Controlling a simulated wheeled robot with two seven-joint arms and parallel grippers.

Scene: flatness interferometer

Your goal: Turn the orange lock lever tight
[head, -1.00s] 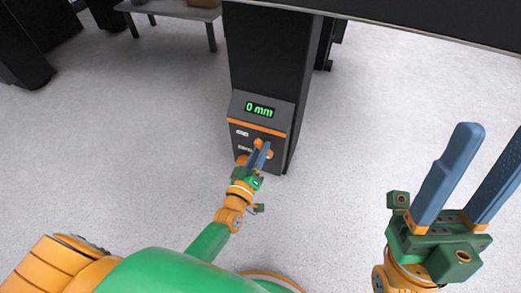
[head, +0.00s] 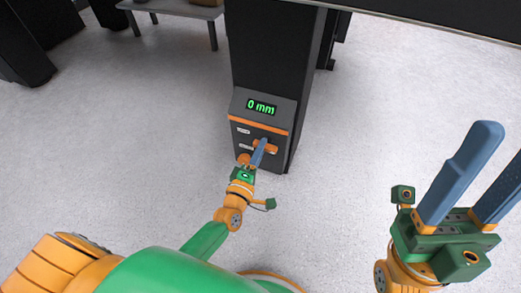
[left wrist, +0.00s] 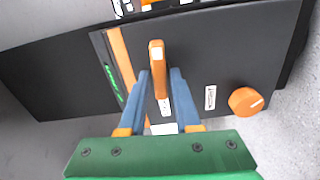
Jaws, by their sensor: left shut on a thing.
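The orange lock lever (head: 270,148) is on the front of a dark panel (head: 273,128) below its display. My left gripper (head: 261,143) reaches it from below, with its blue fingers at the lever. In the left wrist view the orange lever (left wrist: 157,57) stands between the blue fingertips of my left gripper (left wrist: 159,73), which is shut on it. The fingers partly hide the lever's base in the head view. My right gripper (head: 502,143) is open and empty at the right, far from the panel.
A round orange knob (left wrist: 248,101) is beside the lever on the panel; in the head view it is just left of my left gripper. The green display (head: 261,107) reads 0 mm. A grey bench (head: 172,10) stands at the back left. Floor around the panel is clear.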

